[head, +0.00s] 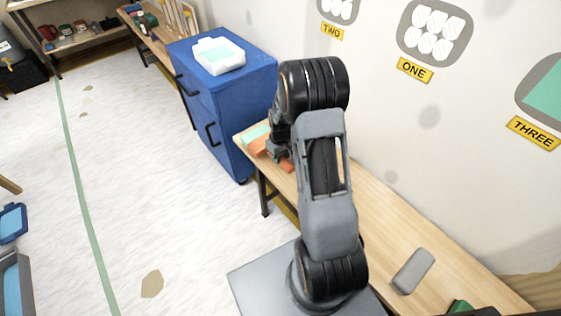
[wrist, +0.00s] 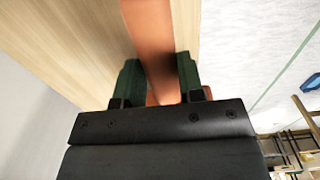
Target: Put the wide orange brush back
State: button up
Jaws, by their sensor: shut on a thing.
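My gripper (head: 277,150) is over the far end of the wooden table (head: 378,207), beside the blue cabinet. In the wrist view its two green fingers (wrist: 160,80) are shut on the orange brush (wrist: 150,30), whose flat orange part runs up between them to the top edge. In the head view orange parts of the brush (head: 258,147) show on both sides of my gripper. A pale teal piece (head: 255,132) lies behind it; I cannot tell whether it belongs to the brush. I cannot tell whether the brush touches the table.
The blue cabinet (head: 228,125) stands past the table's far end, with a white container (head: 219,55) on top. A grey block (head: 413,271) and a green thing (head: 460,307) lie on the table's near part. The wall carries signs, including ONE (head: 414,70). The floor at left is mostly clear.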

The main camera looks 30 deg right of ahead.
jog(key=shift+w+d+f, duration=0.25)
jog(key=shift+w+f, duration=0.25)
jog(key=shift+f, duration=1.6)
jog(key=shift+b, duration=0.3)
jog(key=shift+f, duration=0.2)
jog(key=o, duration=1.1)
jog(key=shift+r, duration=0.1)
